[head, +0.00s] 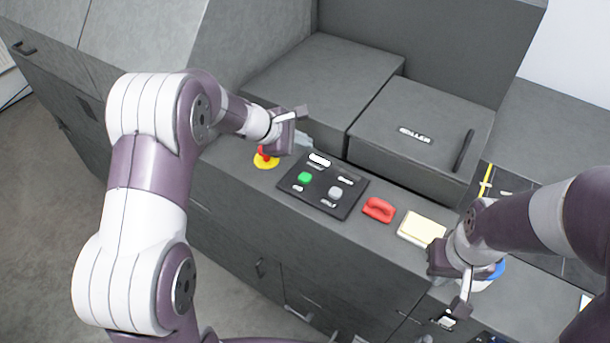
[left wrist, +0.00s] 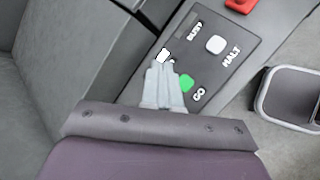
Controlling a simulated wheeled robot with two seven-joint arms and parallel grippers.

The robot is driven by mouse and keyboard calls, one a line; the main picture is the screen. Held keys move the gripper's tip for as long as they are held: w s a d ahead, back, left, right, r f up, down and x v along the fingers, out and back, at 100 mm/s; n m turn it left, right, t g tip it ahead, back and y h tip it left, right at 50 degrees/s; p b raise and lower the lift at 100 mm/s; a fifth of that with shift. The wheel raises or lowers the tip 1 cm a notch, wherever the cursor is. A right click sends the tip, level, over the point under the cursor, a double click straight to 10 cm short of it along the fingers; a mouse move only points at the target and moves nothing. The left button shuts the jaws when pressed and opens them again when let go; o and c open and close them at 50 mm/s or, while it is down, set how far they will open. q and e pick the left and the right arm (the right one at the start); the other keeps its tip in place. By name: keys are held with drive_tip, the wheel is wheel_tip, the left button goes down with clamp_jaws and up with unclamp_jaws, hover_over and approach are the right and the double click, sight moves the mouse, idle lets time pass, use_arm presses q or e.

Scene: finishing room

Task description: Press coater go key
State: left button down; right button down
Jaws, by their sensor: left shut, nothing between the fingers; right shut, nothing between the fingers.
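The dark control panel (head: 318,205) lies on top of the machine. It carries a green key (head: 304,177), labelled GO in the left wrist view (left wrist: 186,83), and a light grey key (head: 335,193), labelled HALT in that view (left wrist: 215,44). My left gripper (head: 303,143) is shut and empty over the panel's far left edge. In the left wrist view its fingertips (left wrist: 163,64) appear beside the green key, overlapping a white panel marking; whether they touch the panel is unclear. My right gripper (head: 439,277) is shut near the pale yellow block, its fingertips mostly hidden.
A red button on a yellow base (head: 265,160) stands left of the panel, close to my left gripper. A red handle-like object (head: 378,209) and a pale yellow block (head: 422,229) lie right of it. Grey machine covers (head: 420,125) rise behind. A bin (left wrist: 290,97) stands on the floor.

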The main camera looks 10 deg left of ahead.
use_arm(q)
drive_tip(key=b, duration=0.6)
hover_over(302, 179)
wheel_tip(302, 179, down, 8)
drive_tip(key=shift+r, duration=0.1)
drive_tip(key=shift+f+b, duration=0.45)
drive_tip(key=shift+b, duration=0.1)
idle(1.1)
drive_tip(key=shift+f+b, duration=0.4)
drive_tip(key=shift+b, duration=0.15)
